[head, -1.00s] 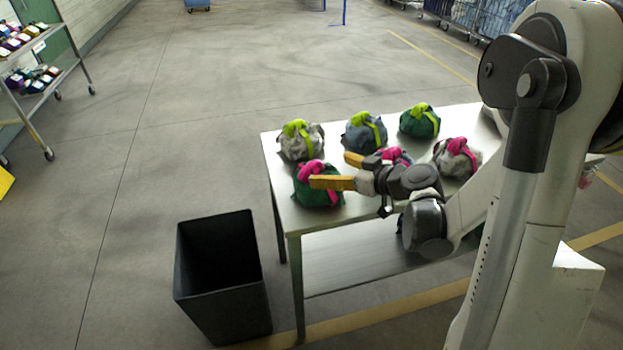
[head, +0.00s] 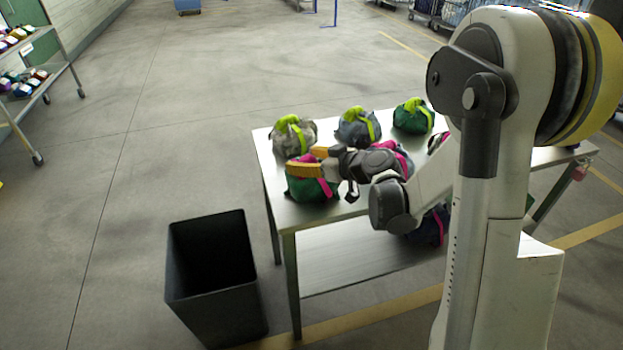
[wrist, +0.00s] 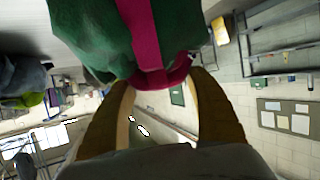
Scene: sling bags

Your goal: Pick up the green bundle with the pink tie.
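The green bundle with the pink tie (head: 313,191) sits at the near left corner of the metal table. In the wrist view its green cloth (wrist: 90,35) and pink strap (wrist: 150,40) fill the top middle. My gripper (head: 302,161) is at the bundle's top, its two yellow fingers apart. In the wrist view the fingers stand on either side of the pink knot (wrist: 165,78). A firm squeeze does not show.
The metal table (head: 285,218) also holds a grey bundle (head: 292,138), a blue-grey bundle (head: 358,128) and a green bundle (head: 413,116), all with lime ties. Pink-tied bundles behind my arm are partly hidden. A black bin (head: 212,285) stands on the floor left of the table.

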